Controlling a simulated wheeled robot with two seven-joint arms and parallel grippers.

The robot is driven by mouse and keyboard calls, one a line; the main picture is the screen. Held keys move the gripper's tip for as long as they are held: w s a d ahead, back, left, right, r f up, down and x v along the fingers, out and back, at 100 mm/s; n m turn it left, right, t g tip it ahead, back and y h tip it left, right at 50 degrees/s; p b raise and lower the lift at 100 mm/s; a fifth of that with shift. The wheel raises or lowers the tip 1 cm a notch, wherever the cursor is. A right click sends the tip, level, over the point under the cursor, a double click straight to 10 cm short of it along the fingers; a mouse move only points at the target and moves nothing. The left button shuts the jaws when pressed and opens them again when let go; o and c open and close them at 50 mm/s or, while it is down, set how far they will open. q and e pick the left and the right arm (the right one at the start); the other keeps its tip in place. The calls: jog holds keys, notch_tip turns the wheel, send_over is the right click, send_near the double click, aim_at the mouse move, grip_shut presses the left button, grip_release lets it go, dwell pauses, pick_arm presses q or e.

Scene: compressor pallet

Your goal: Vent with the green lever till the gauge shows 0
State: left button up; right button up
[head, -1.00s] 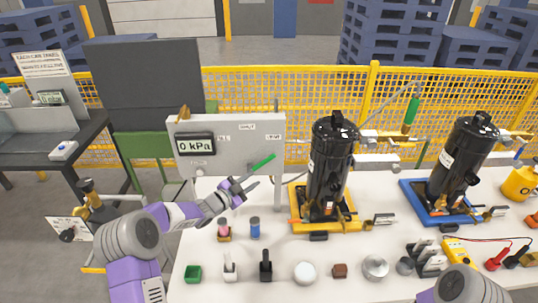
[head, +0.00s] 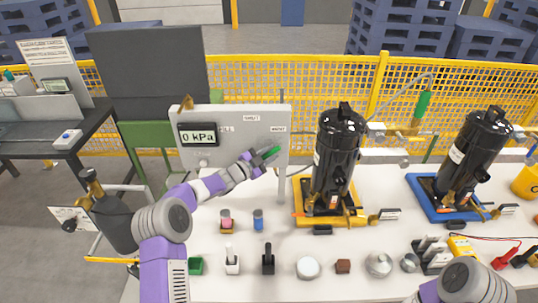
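The green lever (head: 271,151) is on the front of the light grey panel (head: 222,114). It points up and right, toward a label at the panel's right that seems to read VENT. The gauge (head: 198,134) at the panel's upper left reads 0 kPa. My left gripper (head: 262,160) is at the lever, its fingers overlapping the handle's lower part. I cannot tell whether they are closed on it. My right arm shows only in part at the lower right; its gripper is out of view.
A black compressor (head: 337,160) stands on a yellow tray (head: 358,219) right of the panel. Another (head: 472,160) stands on a blue tray (head: 420,183). Small parts line the table's front, including a green block (head: 196,266) and a white disc (head: 308,268).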

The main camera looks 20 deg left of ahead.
pick_arm(q)
grip_shut()
pick_arm(e)
jog(key=shift+f, duration=0.1)
